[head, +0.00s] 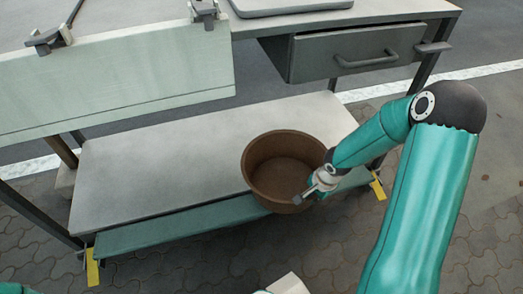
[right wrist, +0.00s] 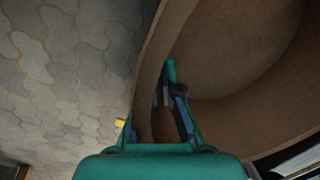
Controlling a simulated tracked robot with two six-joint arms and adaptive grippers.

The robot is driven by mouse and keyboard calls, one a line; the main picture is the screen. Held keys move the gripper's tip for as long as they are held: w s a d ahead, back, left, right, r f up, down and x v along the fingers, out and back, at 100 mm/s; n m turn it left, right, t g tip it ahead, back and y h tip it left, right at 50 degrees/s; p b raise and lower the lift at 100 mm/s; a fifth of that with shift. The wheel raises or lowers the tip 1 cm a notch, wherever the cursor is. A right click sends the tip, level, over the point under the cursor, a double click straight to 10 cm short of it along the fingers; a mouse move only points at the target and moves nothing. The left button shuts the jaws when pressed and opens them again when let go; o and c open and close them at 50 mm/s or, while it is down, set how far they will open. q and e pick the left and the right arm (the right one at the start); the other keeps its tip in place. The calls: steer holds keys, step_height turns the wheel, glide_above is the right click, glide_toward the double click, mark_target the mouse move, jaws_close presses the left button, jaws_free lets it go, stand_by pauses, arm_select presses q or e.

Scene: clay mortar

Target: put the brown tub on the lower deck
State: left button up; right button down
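The brown tub (head: 268,160) is a round, open, empty bowl-like container, upright or nearly so, at the right part of the lower deck (head: 150,175). It overlaps the deck's front edge in the head view; I cannot tell whether it rests there or hangs just above. My right gripper (head: 308,192) is at the tub's near right rim. In the right wrist view, the fingers (right wrist: 168,105) straddle the wall of the tub (right wrist: 240,110) and appear shut on it; the outer finger is mostly hidden. My left gripper is out of view.
The deck's left side is clear. A teal strip (head: 165,232) runs along its front, with yellow tags (head: 92,268) at the ends. Above are a pale green panel (head: 115,80) and a grey drawer (head: 350,52). Paving (head: 200,270) lies in front.

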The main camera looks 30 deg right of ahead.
steer(key=w, duration=0.2)
steer(key=w+p, duration=0.1)
steer(key=w+d+p, duration=0.1)
steer(key=w, duration=0.1)
steer(key=shift+w+r, duration=0.2)
steer(key=shift+w, duration=0.1)
steer(key=w, duration=0.3)
steer(key=w+d+b, duration=0.1)
steer(key=w, duration=0.3)
steer(key=w+d+b, duration=0.1)
steer(key=w, duration=0.2)
steer(key=shift+w+d+f, duration=0.25)
steer(key=shift+w, duration=0.1)
steer(key=shift+w+d+r+b, duration=0.15)
steer(key=shift+w+b, duration=0.25)
steer(key=shift+w, duration=0.25)
steer(key=shift+w+f+b, duration=0.15)
steer(key=shift+f+b, duration=0.15)
steer(key=shift+f, duration=0.1)
step_height(320, 180, down, 3)
steer(key=shift+b, duration=0.95)
steer(key=shift+r, duration=0.1)
